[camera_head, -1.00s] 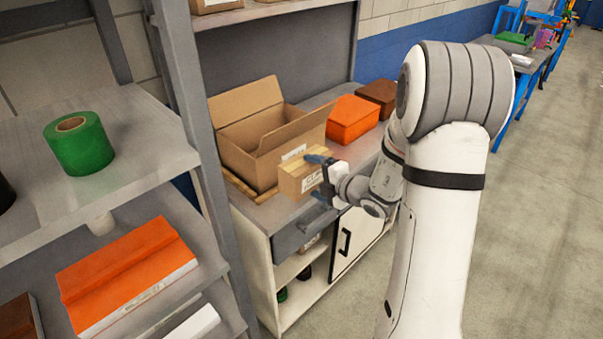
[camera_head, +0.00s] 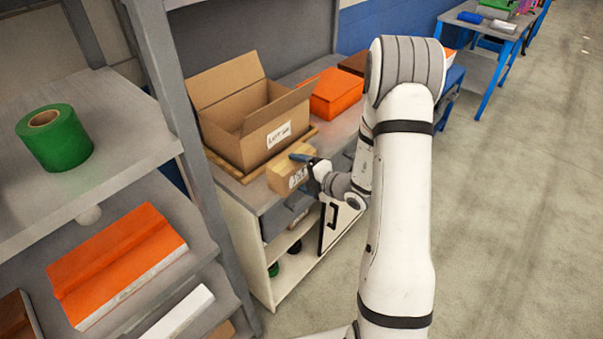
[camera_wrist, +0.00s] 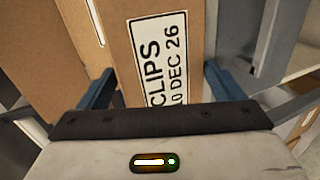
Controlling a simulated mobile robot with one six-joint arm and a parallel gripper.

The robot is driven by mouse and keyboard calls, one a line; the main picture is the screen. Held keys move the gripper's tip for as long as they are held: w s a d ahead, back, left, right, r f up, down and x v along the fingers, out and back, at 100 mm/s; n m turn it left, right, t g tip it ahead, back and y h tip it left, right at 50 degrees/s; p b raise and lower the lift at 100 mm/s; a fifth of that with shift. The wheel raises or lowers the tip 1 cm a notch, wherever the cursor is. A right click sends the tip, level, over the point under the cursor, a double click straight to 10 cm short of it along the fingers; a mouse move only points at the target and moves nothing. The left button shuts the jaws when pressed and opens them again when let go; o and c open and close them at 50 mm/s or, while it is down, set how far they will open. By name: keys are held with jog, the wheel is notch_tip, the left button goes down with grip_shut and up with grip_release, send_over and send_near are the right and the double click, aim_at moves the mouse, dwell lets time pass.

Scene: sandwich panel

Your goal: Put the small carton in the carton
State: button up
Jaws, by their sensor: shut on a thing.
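The small carton (camera_head: 290,172) is a closed brown box with a printed label. My gripper (camera_head: 308,160) is shut on it and holds it at the front edge of the bench, in front of the large carton. In the wrist view the blue fingers (camera_wrist: 160,92) stand on both sides of the small carton (camera_wrist: 190,40), whose label reads CLIPS. The large carton (camera_head: 262,143) is an open brown box with raised flaps and a white label on its front. Its inside floor is hidden from the head camera.
The large carton stands on a wooden board (camera_head: 232,170) on the grey bench. An orange box (camera_head: 337,95) and a brown box (camera_head: 354,63) stand to its right. At left, a grey shelf rack holds a green roll (camera_head: 55,140) and an orange box (camera_head: 115,262); its upright is close by.

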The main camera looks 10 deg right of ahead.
jog(key=o, duration=0.8)
jog(key=shift+o, duration=0.2)
